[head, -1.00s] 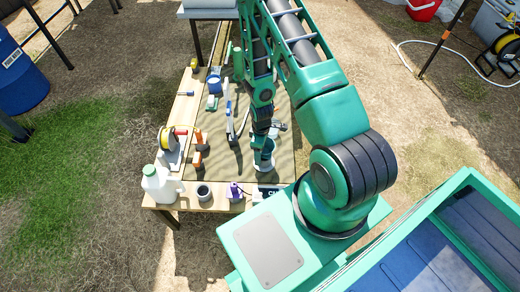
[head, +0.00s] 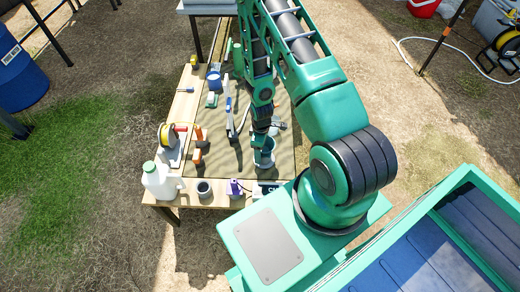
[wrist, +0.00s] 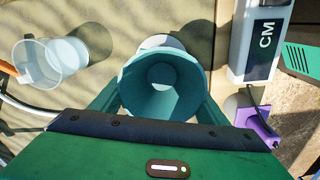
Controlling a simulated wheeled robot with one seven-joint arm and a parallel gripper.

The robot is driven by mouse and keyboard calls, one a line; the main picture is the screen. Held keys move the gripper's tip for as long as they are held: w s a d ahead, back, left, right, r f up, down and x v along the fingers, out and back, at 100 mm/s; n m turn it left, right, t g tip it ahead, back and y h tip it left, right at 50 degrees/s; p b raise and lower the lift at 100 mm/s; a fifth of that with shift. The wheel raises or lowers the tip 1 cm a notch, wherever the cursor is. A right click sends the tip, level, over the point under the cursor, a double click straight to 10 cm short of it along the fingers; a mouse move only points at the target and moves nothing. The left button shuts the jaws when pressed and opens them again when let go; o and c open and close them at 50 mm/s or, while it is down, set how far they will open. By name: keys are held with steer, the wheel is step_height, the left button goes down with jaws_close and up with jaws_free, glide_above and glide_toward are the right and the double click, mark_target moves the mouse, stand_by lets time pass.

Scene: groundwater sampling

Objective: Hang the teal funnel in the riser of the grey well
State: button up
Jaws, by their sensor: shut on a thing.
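In the head view, my gripper (head: 264,143) points down over the near right part of the table, and the funnel is mostly hidden there. A pale round rim (wrist: 160,42) shows just behind the funnel in the wrist view; I cannot tell whether it is the grey well's riser or whether they touch.
A grey box marked CM (wrist: 259,40) and a purple item (wrist: 258,125) are close on the right. A milky jug (head: 160,182) and a dark cup (head: 204,190) stand along the table's near edge.

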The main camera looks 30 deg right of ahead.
steer(key=shift+f, duration=0.4)
steer(key=o, duration=1.1)
step_height(320, 180, up, 11)
steer(key=shift+f, duration=0.1)
stand_by(0.3)
